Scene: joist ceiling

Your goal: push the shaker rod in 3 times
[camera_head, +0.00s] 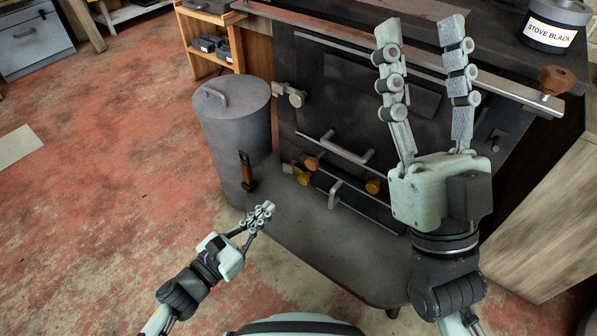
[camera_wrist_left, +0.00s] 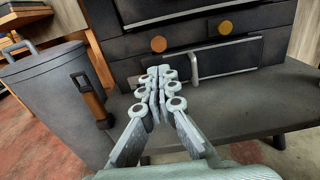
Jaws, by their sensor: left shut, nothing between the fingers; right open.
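The dark stove (camera_head: 370,85) has small rounded knobs low on its front. At the lower left, a yellowish knob (camera_head: 302,178) beside an orange one (camera_head: 311,163) looks like the shaker rod's end, but I cannot tell for sure. Another orange knob (camera_head: 373,187) is to the right. The left wrist view shows two round knobs, left (camera_wrist_left: 158,44) and right (camera_wrist_left: 225,27). My left gripper (camera_head: 266,210) is shut and empty, in front of the lower stove front and apart from the knobs. My right gripper (camera_head: 422,38) is open and empty, raised before the stove's upper right.
A grey lidded bin (camera_head: 232,125) stands left of the stove, with a wooden-handled tool (camera_head: 246,168) at its side. A grey plate (camera_head: 320,235) spreads low before the stove. A door handle (camera_head: 335,150) sticks out above the knobs. A STOVE BLACK tin (camera_head: 557,25) sits on top.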

